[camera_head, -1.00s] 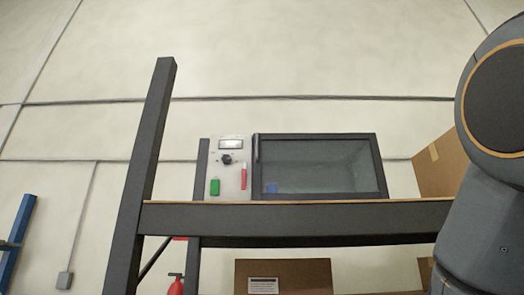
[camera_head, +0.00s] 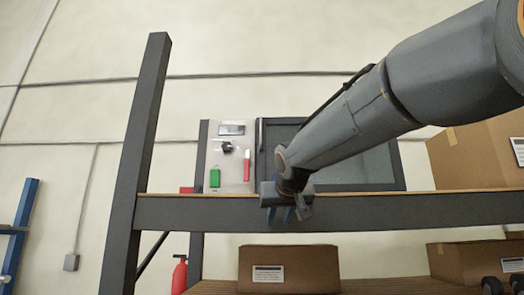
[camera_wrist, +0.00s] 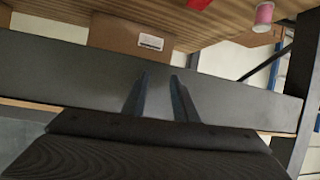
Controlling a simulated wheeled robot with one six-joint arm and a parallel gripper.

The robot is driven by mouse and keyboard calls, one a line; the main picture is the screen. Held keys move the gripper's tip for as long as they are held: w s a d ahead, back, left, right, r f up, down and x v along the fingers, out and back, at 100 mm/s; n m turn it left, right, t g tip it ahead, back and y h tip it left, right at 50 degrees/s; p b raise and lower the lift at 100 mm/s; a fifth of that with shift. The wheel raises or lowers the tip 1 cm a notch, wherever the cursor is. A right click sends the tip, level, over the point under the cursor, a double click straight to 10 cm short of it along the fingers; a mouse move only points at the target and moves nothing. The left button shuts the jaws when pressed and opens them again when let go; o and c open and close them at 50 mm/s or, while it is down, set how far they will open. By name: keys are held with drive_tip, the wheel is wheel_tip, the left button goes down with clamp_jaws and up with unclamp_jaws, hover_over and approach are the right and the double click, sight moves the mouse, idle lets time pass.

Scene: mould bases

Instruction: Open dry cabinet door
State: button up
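The dry cabinet (camera_head: 236,170) stands on the upper shelf in the head view. Its pale control panel carries a dark knob, a green switch and a red part. My arm crosses in front of the door and hides much of the glass. My gripper (camera_head: 287,213) hangs in front of the shelf's front beam, below and right of the handle. In the wrist view the two fingers (camera_wrist: 160,92) stand apart with nothing between them.
The shelf's front beam (camera_head: 400,212) runs just behind my gripper; it also fills the wrist view (camera_wrist: 75,85). A dark post (camera_head: 145,130) stands left of the cabinet. Cardboard boxes sit at right (camera_head: 480,155) and below (camera_head: 290,268). A red extinguisher (camera_head: 180,275) is at lower left.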

wheel_tip(320, 180, up, 15)
drive_tip(key=s+a+t, duration=0.2)
drive_tip(key=a, duration=0.1)
drive_tip(key=t+y+p, duration=0.1)
drive_tip(key=t, duration=0.1)
approach(261, 131)
drive_tip(key=w, duration=0.2)
drive_tip(key=w+p, duration=0.1)
drive_tip(key=w, duration=0.1)
drive_tip(key=w+p, duration=0.1)
drive_tip(key=w, duration=0.1)
drive_tip(key=w+a+p, duration=0.1)
drive_tip(key=w, duration=0.1)
drive_tip(key=shift+w+f, duration=0.15)
drive_tip(key=shift+f, duration=0.05)
drive_tip(key=shift+a, duration=0.1)
clamp_jaws()
